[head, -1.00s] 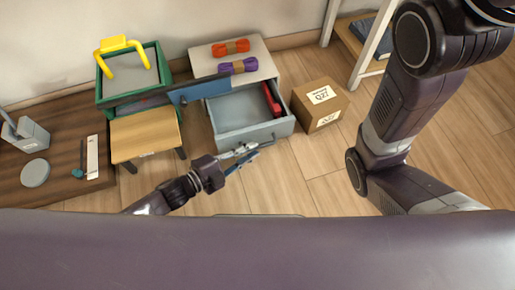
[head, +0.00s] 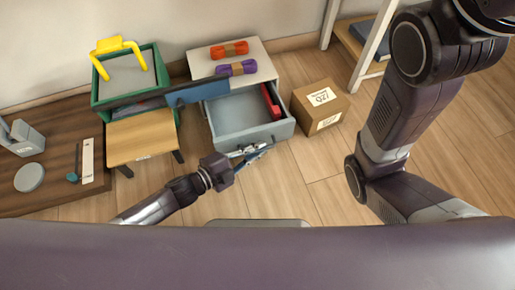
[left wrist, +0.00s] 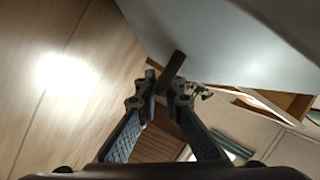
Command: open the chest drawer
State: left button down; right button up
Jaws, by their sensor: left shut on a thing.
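The chest (head: 204,66) has a pale top and a grey-blue drawer (head: 236,112) that stands pulled well out, its inside showing. A red object (head: 270,101) lies along the drawer's right inner side. My left gripper (head: 252,152) is at the front of the drawer, shut on its handle. In the left wrist view the dark handle bar (left wrist: 174,68) sits at the fingertips of the left gripper (left wrist: 164,88), against the pale drawer front (left wrist: 215,45). In the head view the fingers hide most of the handle. My right arm shows at the right, but its gripper is out of view.
Orange (head: 229,49) and purple (head: 237,68) cord bundles lie on the chest. A cardboard box (head: 319,104) stands right of the drawer. A green bin (head: 97,91) with a yellow frame and a wooden stool (head: 141,136) stand left. Floor in front is mostly clear.

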pick_arm(q)
jog(key=shift+s+d+r+p, duration=0.1)
jog(key=shift+s+d+p, duration=0.1)
jog(key=shift+s+p, duration=0.35)
jog(key=shift+s+d+p, duration=0.2)
jog(key=shift+s+p, duration=0.2)
jog(key=shift+s, duration=0.45)
jog(key=c, duration=2.3)
grip_release()
jog(key=shift+c, duration=0.2)
jog(key=v, duration=1.2)
